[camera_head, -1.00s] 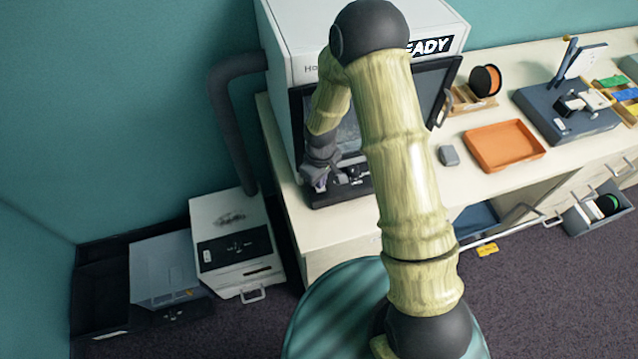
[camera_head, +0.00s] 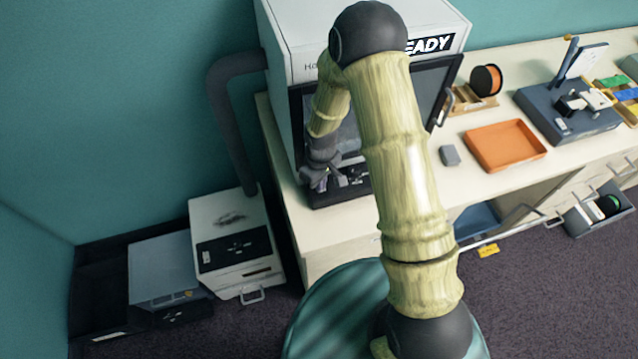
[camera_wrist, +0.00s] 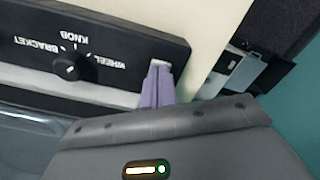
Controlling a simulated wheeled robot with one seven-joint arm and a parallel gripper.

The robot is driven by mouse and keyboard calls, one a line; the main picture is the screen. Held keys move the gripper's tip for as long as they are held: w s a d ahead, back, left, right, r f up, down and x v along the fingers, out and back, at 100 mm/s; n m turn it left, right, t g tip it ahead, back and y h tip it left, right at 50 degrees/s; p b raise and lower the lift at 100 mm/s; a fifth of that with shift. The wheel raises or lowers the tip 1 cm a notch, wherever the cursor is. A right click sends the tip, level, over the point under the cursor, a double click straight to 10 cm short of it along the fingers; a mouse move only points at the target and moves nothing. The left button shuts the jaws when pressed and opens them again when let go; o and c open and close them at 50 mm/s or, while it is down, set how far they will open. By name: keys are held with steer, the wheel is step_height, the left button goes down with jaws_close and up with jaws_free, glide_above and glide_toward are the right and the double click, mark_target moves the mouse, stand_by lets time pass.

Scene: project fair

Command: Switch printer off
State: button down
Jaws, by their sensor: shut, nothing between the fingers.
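The printer is a large white cabinet (camera_head: 290,40) with a dark-framed front window, standing at the left end of the bench. Its display (camera_head: 430,45) reads "EADY", the first part hidden by my arm. Along its lower front runs a black control panel (camera_head: 350,196). In the wrist view the panel (camera_wrist: 110,30) carries a round selector knob (camera_wrist: 72,67) marked BRACKET, KNOB and WHEEL. My gripper (camera_head: 318,184) is shut and empty at the panel's left end. Its purple-grey fingertips (camera_wrist: 160,68) overlap the panel beside the word WHEEL; I cannot tell whether they touch. No power switch is clearly visible.
An orange tray (camera_head: 505,146), a small grey block (camera_head: 450,155) and a spool (camera_head: 487,80) are on the bench. A drawer (camera_head: 598,210) stands open at right. A thick dark duct (camera_head: 235,130) drops to a white box (camera_head: 230,225) on the floor at left.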

steer(key=shift+r+p, duration=2.45)
steer(key=shift+r, duration=1)
steer(key=s+d+r+m+t+b, duration=0.2)
steer(key=s+d+r+m+b, duration=0.4)
steer(key=s+d+r+m, duration=0.3)
steer(key=s+d+r, duration=0.3)
steer(key=d+r, duration=0.1)
steer(key=shift+s+d+r+t+b, duration=0.25)
steer(key=shift+d+r+t+b, duration=0.05)
steer(key=shift+r+b, duration=0.1)
